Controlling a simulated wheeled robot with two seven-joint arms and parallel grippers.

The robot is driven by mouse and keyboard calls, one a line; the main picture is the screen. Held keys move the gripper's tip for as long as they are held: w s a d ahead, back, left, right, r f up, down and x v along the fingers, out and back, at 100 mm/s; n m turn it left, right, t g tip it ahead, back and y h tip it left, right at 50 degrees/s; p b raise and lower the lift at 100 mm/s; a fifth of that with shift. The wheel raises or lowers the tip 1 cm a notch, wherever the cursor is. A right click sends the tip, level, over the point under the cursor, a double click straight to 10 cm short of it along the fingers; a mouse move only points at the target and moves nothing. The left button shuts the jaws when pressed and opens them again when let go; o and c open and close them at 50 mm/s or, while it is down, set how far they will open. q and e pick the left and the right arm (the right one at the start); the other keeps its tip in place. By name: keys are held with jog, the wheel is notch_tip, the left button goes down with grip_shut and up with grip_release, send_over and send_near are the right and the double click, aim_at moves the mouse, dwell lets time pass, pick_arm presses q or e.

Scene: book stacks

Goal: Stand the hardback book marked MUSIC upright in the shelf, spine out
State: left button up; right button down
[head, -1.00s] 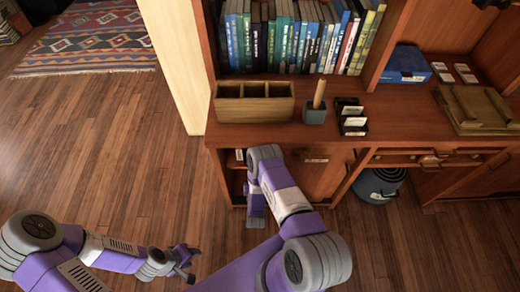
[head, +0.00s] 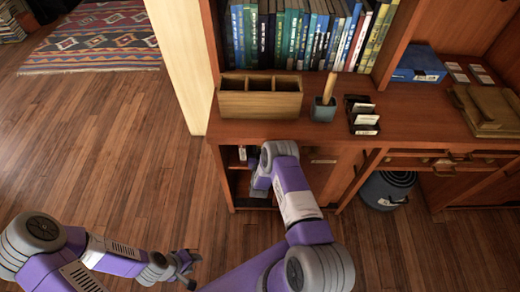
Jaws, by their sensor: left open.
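I cannot pick out the hardback marked MUSIC in the head view. A row of upright books (head: 302,38), mostly blue and green with some white and yellow, fills the shelf (head: 388,45), spines outward; their titles are too small to read. My left gripper (head: 190,269) is open and empty, low over the wooden floor, well away from the books. My right arm reaches to the open compartment (head: 232,180) below the desktop. Its gripper is hidden beyond its own arm and the cabinet front.
On the desktop (head: 415,135) stand a wooden divided box (head: 258,104), a pen cup (head: 323,111), a black card holder (head: 362,118), a blue box (head: 418,66) and a wooden tray (head: 487,112). A dark bin (head: 386,190) sits underneath.

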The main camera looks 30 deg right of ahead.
jog(key=shift+w+f, duration=0.1)
jog(key=shift+f, duration=0.05)
jog(key=shift+f, duration=0.15)
jog(key=c, duration=0.7)
grip_release()
jog(key=s+a+f+n+g+y+p, duration=0.1)
jog(key=s+a+g+y+p, duration=0.5)
jog(key=s+a, duration=1)
jog(key=s+a+r+n+g+y, duration=0.1)
jog(key=s+a+r+g+y, duration=0.1)
jog(key=s, duration=0.3)
jog(key=s+a+r+g+y+b, duration=0.1)
jog(key=s+a+r+g+y, duration=0.1)
jog(key=s+a+g+y, duration=0.1)
jog(key=s+a+r+n+g+y, duration=0.1)
jog(key=s+a+r+g+y, duration=0.1)
jog(key=s, duration=0.5)
jog(key=shift+a+r+n+g+y+b, duration=0.15)
jog(key=shift+a+g+y+b, duration=0.05)
jog(key=shift+a+g, duration=0.3)
jog(key=shift+a+r+n+g+y+b, duration=0.2)
jog(key=shift+a+g, duration=0.2)
jog(key=shift+a, duration=0.15)
